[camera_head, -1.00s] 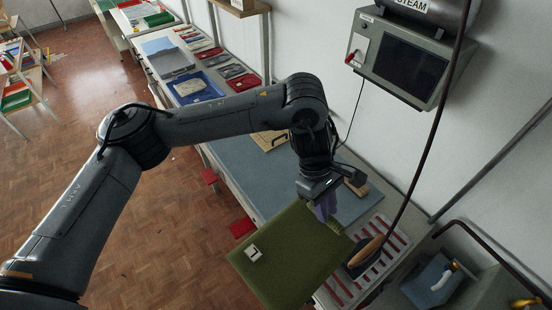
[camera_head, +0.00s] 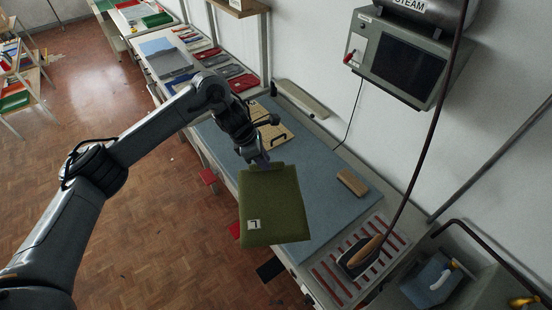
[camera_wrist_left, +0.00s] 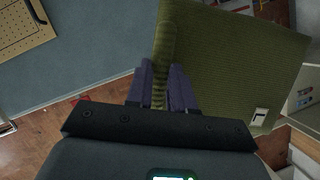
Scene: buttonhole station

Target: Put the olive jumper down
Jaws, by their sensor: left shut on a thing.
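The olive jumper (camera_head: 274,207) is a flat folded green piece with a small white label, hanging tilted from my left gripper (camera_head: 262,164) in the head view. It overlaps the front edge of the blue work surface in the picture; I cannot tell its height above it. In the left wrist view the fingers of my left gripper (camera_wrist_left: 161,95) are shut on a rolled edge of the jumper (camera_wrist_left: 225,60), which spreads out to the right. My right gripper is not in view.
The blue work surface (camera_head: 310,165) is largely clear. A pegged wooden board (camera_head: 272,128) and a wooden block (camera_head: 352,183) lie on it. An iron (camera_head: 361,254) rests on a red-striped rack (camera_head: 328,276) at the right end. Folded garments lie farther back.

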